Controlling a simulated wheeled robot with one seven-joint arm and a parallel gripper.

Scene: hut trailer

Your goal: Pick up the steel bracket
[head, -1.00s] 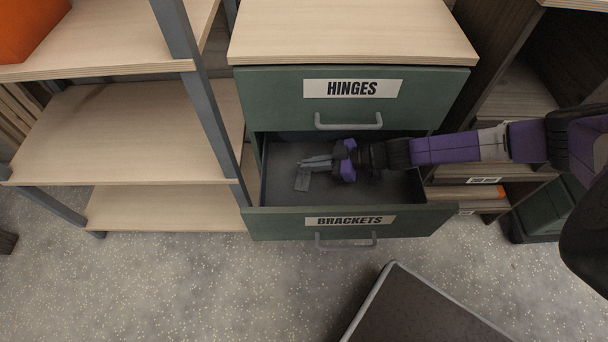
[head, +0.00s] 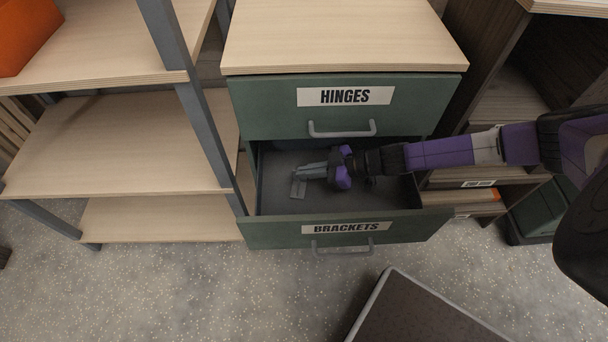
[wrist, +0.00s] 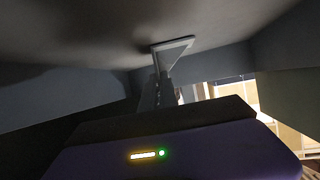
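The steel bracket (head: 299,187) is a small grey angled piece at the left inside of the open drawer marked BRACKETS (head: 262,234). My gripper (head: 303,173) reaches into this drawer from the right, with its fingers at the bracket. In the wrist view the bracket (wrist: 172,48) sits at the tips of my gripper (wrist: 160,76). The fingers are close together and look shut on the bracket's near part. The exact contact is dark and partly hidden. I cannot tell whether the bracket touches the drawer floor.
The closed HINGES drawer (head: 270,108) and the wooden top (head: 345,35) are above the open drawer. A shelf post (head: 200,120) stands close on the left. The drawer's walls surround my gripper. A dark cart-like surface (head: 420,312) is in front.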

